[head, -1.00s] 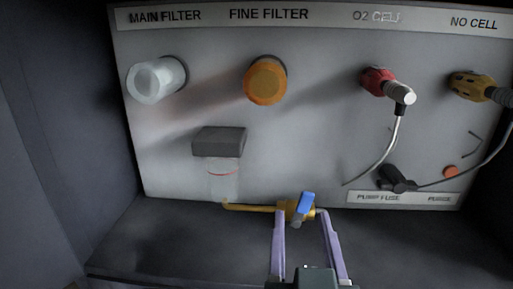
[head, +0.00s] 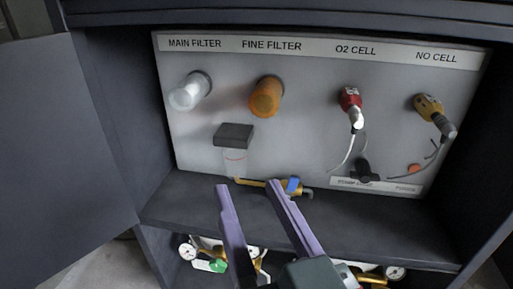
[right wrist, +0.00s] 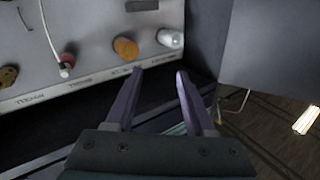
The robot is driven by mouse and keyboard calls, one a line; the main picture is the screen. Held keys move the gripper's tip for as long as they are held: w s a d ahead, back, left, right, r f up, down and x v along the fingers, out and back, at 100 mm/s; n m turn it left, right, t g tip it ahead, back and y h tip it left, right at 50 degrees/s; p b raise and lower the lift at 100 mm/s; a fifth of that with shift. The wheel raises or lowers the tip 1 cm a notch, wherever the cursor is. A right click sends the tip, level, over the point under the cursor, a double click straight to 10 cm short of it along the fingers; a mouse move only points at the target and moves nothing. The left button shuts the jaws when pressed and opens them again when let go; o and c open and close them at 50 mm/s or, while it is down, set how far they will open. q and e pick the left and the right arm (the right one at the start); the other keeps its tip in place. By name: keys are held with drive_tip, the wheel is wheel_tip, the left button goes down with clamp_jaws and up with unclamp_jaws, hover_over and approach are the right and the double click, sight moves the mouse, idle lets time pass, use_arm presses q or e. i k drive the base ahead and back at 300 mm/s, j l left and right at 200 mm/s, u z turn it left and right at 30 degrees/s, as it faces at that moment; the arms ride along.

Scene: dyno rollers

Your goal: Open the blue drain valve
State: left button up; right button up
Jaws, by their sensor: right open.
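The blue drain valve (head: 294,184) has a blue handle on a brass pipe (head: 253,183), low on the grey panel below the filter bowl. The handle looks roughly upright, but its exact angle to the pipe is hard to tell at this size. My right gripper (head: 247,186) is open and empty. Its lilac fingers point toward the panel, with the tips left of the handle in the head view and apparently in front of it. The open fingers also show in the right wrist view (right wrist: 160,72), where I cannot make out the valve. My left gripper is not in view.
Above are the white main filter (head: 190,91), orange fine filter (head: 266,96), red O2 cell (head: 350,99) and yellow cell fitting (head: 428,107) with cables. A dark shelf (head: 380,219) lies below the panel, gauges (head: 187,252) beneath it. An open door (head: 60,160) stands at left.

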sight(293, 181)
drive_tip(key=j+z, duration=0.15)
drive_tip(key=i+j+z, duration=0.1)
drive_tip(key=j+z, duration=0.85)
